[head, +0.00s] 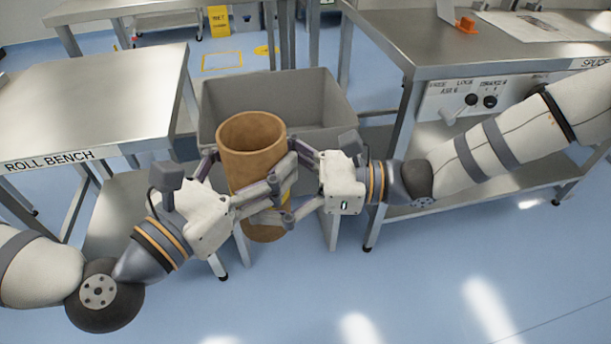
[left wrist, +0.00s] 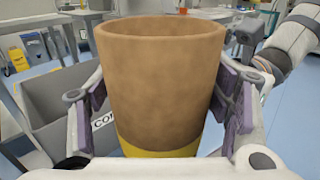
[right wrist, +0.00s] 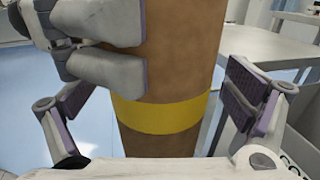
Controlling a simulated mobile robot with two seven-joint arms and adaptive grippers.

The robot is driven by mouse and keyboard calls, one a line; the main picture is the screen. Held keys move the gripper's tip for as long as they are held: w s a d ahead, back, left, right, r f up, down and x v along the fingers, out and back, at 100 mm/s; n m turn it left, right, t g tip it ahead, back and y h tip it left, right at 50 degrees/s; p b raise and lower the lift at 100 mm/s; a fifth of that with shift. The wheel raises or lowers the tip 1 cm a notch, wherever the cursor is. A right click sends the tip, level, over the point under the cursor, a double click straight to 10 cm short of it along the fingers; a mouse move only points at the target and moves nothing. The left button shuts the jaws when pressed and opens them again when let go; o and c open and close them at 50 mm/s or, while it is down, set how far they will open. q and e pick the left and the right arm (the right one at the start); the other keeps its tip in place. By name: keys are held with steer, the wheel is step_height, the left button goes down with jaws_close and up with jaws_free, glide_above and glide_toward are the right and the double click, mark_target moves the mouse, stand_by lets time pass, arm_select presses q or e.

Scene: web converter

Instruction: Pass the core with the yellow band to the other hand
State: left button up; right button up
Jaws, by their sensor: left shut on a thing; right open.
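The core with the yellow band (head: 250,150) is a brown, hollow tube held upright in front of the grey bin. My left gripper (head: 262,195) is shut on it from the left; in the left wrist view the core (left wrist: 160,80) sits between the finger pads. My right gripper (head: 290,188) comes in from the right with its fingers open around the core. In the right wrist view the yellow band (right wrist: 160,116) shows between the right fingers, with a gap at each pad, and the left fingers (right wrist: 110,45) lie across the core above the band.
A grey bin (head: 330,95) stands behind the core. The roll bench (head: 100,100) is at the left with a bare top. The splice table (head: 480,45) at the right carries an orange object (head: 466,25) and a panel with knobs. Open blue floor lies in front.

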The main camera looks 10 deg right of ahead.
steer(key=shift+w+a, duration=0.15)
steer(key=shift+a, duration=0.8)
steer(key=c, duration=1.2)
arm_select(q)
steer(key=o, duration=1.4)
steer(key=shift+c, duration=0.2)
arm_select(e)
steer(key=shift+c, duration=0.9)
